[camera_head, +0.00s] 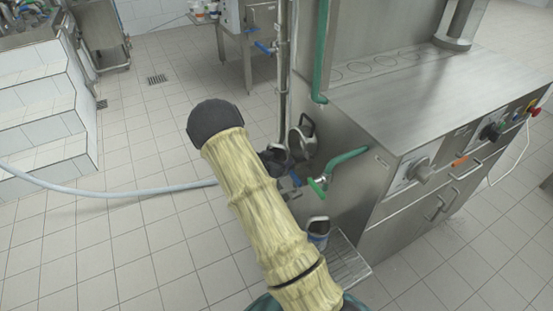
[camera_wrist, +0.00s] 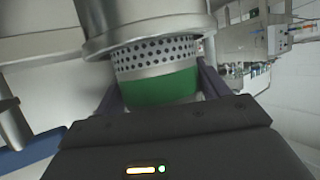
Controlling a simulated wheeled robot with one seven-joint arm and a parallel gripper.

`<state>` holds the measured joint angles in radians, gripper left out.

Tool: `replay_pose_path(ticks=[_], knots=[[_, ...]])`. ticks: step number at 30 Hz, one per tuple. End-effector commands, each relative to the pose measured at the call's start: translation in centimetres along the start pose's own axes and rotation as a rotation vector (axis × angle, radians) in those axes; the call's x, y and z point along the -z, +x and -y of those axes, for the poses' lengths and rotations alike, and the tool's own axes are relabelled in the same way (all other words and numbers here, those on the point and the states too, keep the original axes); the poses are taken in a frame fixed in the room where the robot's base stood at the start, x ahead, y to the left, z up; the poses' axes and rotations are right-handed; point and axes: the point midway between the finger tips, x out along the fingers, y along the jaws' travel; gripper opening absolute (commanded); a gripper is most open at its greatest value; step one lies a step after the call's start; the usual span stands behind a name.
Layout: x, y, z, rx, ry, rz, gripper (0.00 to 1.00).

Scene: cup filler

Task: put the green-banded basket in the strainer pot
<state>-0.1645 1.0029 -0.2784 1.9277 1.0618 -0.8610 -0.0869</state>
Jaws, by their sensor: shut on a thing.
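The green-banded basket (camera_wrist: 160,86) is in the wrist view, a perforated metal cylinder with a green band around its lower part. My gripper (camera_wrist: 160,95) is shut on it, with a dark finger on each side of the band. Right above the basket in the picture is a round metal pot-like part (camera_wrist: 142,22), which may be the strainer pot. The basket's upper end is hidden by its rim, and I cannot tell whether it is inside or only behind it. In the head view my arm shows, but the basket and gripper are hidden.
A steel machine cabinet (camera_head: 350,180) with a green pipe handle (camera_head: 347,158) and knobs stands at the right. A grey hose (camera_head: 110,192) lies across the tiled floor. White tiled steps (camera_head: 45,125) are at the left.

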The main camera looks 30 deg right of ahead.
Motion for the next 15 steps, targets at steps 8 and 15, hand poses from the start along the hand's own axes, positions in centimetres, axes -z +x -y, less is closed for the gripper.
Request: replay_pose_path(ticks=[8, 15], knots=[[-0.66, 0.3, 0.01, 0.0, 0.0, -0.001, 0.45], [-0.9, 0.37, 0.01, 0.0, 0.0, 0.0, 0.93]])
